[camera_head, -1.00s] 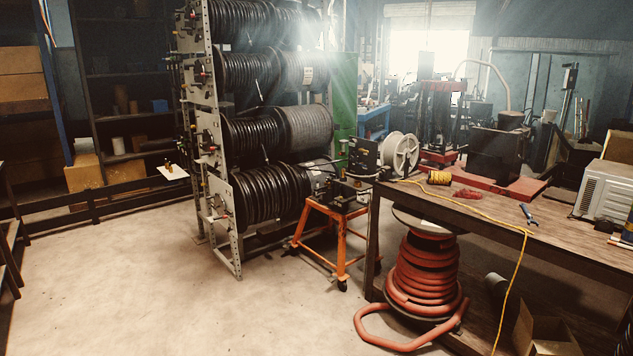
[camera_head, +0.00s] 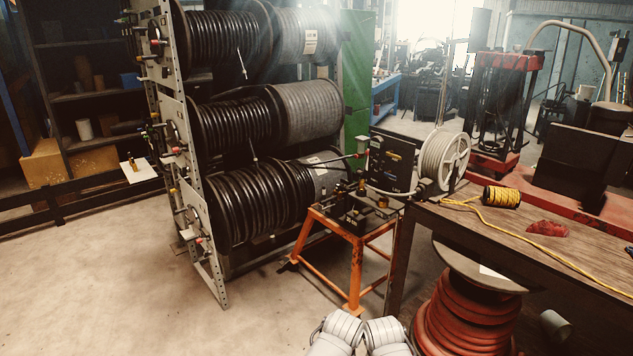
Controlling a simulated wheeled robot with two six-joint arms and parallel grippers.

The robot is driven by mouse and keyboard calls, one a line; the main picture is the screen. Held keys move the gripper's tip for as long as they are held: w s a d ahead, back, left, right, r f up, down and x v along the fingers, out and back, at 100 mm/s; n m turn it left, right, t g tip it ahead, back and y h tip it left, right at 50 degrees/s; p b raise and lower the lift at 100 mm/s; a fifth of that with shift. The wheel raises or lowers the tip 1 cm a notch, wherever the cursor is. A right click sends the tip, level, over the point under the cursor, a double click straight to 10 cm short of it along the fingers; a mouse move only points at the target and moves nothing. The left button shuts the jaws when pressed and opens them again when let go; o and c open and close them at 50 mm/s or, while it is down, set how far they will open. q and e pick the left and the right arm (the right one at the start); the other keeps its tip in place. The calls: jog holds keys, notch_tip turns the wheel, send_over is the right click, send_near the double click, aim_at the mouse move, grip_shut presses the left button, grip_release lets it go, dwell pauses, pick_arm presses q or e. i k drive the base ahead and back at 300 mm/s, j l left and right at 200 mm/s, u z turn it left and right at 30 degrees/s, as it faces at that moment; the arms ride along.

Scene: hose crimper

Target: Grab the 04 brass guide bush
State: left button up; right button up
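Small brass-coloured parts (camera_head: 383,201) show on the dark machine (camera_head: 350,208) that stands on the orange stand. Another small brass-coloured piece (camera_head: 132,163) stands on a white plate (camera_head: 139,173) at the left, beside the hose rack. The parts are too small for me to read a number or to tell which one is the 04 guide bush. Pale grey links of my arms show at the bottom centre. Neither of my grippers is in view.
The orange stand (camera_head: 357,268) is ahead, between the hose-reel rack (camera_head: 208,255) and the wooden workbench (camera_head: 520,240). A red hose coil (camera_head: 465,315) stands under the bench at the right. The floor (camera_head: 110,270) at the left is clear.

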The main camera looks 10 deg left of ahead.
aim_at(338, 191)
jog(key=i+j+u, duration=0.1)
jog(key=i, duration=0.35)
jog(key=i+j, duration=0.15)
jog(key=i, duration=0.3)
jog(key=u, duration=0.05)
